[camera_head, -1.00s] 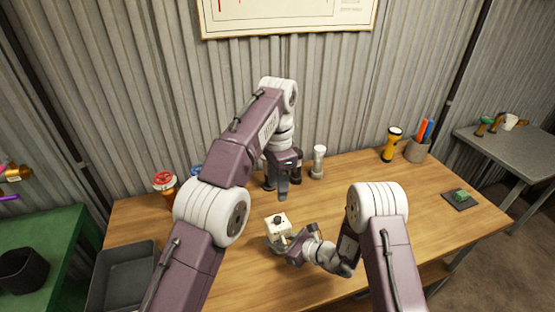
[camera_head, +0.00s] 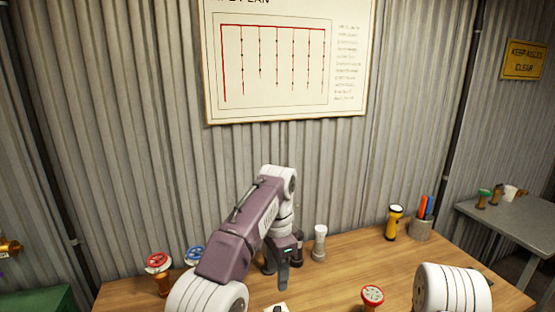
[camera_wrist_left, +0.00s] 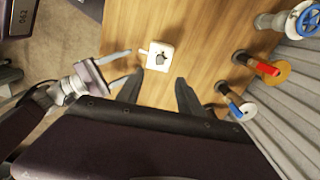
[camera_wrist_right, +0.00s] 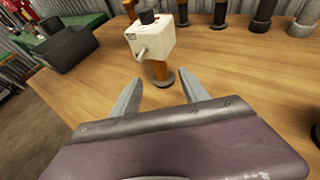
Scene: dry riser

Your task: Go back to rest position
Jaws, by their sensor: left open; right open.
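My left gripper (camera_head: 284,276) hangs over the table (camera_head: 335,285) in the head view, pointing down, with its arm reaching in from the left. In the left wrist view its two fingers (camera_wrist_left: 157,97) are apart and empty. My right gripper is out of the head view. In the right wrist view its fingers (camera_wrist_right: 161,92) are apart with bare table between them. A white box with a black knob (camera_wrist_right: 151,40) stands on the table beyond them. The box also shows in the left wrist view (camera_wrist_left: 160,56) and is mostly cut off in the head view (camera_head: 275,308).
Red-wheel (camera_head: 158,272) and blue-wheel (camera_head: 195,254) valves stand at the table's left. Another red-topped piece (camera_head: 372,295) stands in front. A dark bin (camera_wrist_right: 68,50) shows in the right wrist view.

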